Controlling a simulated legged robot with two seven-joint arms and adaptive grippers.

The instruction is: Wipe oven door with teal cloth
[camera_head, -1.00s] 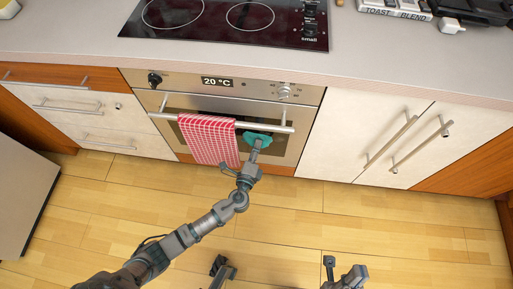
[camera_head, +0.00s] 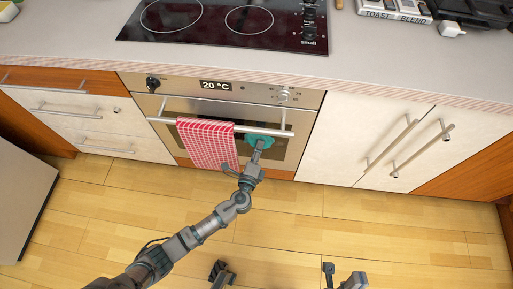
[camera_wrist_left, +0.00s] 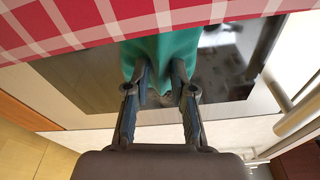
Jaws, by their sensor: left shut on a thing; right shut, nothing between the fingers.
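The teal cloth (camera_head: 262,140) is at the oven door (camera_head: 291,151), just below the right part of the horizontal handle (camera_head: 277,132). My left gripper (camera_head: 258,149) is shut on it. In the left wrist view the teal cloth (camera_wrist_left: 152,48) is pinched between the fingertips of my left gripper (camera_wrist_left: 161,85), with the dark door glass (camera_wrist_left: 222,65) behind it. The door looks closed. I cannot tell if the cloth presses on the door surface.
A red-and-white checked towel (camera_head: 207,145) hangs over the handle just left of my left gripper. Control knobs (camera_head: 287,96) and a display sit above the door, under the countertop (camera_head: 400,75) and cooktop (camera_head: 225,22). White cabinets (camera_head: 350,140) flank the oven. The wooden floor is clear.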

